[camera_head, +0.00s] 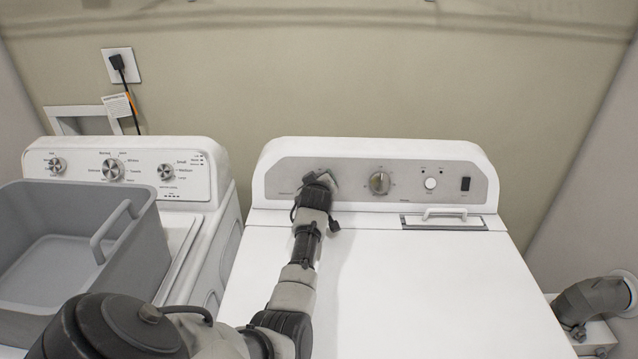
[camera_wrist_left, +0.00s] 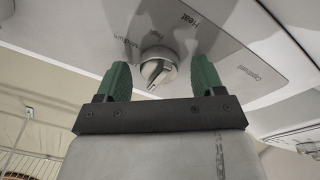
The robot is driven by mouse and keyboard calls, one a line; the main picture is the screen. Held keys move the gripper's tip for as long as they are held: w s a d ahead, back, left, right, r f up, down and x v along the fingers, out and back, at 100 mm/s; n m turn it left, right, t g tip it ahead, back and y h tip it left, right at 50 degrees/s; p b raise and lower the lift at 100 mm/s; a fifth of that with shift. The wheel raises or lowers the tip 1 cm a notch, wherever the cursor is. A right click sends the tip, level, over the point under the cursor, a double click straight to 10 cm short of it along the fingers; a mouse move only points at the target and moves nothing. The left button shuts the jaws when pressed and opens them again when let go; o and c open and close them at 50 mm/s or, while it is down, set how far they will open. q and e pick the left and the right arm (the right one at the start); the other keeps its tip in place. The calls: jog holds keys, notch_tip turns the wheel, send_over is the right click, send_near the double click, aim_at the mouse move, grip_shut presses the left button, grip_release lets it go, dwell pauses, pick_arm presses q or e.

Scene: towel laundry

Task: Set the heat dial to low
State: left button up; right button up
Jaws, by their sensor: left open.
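The heat dial (camera_wrist_left: 158,69), a round silver knob with a raised grip bar, shows in the left wrist view on a panel with the words Heat, High and Medium. Its bar is tilted; the exact setting is hard to read. My left gripper (camera_wrist_left: 160,80) is open, with a green finger on each side of the dial and visible gaps between. In the head view my left gripper (camera_head: 322,180) is at the left part of the dryer's control panel (camera_head: 285,182) and hides the dial there. My right gripper is not in view.
The white dryer (camera_head: 400,290) has another dial (camera_head: 380,183), a round button (camera_head: 430,183) and a dark switch (camera_head: 465,183) right of my gripper. A grey basket (camera_head: 105,270) sits on the washer (camera_head: 190,185) at left. The dryer top is clear apart from my arm.

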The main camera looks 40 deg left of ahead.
pick_arm(q)
jog(key=c, duration=0.9)
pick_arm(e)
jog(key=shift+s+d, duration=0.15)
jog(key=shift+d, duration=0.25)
pick_arm(q)
jog(key=shift+m, duration=0.3)
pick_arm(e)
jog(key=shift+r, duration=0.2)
pick_arm(q)
jog(key=m+p, duration=0.3)
jog(key=m, duration=0.1)
jog(key=shift+r+m+h, duration=0.15)
jog(key=shift+m+h, duration=0.25)
jog(key=shift+m+h+p, duration=0.3)
jog(key=shift+m+p, duration=0.75)
jog(key=shift+m, duration=1.35)
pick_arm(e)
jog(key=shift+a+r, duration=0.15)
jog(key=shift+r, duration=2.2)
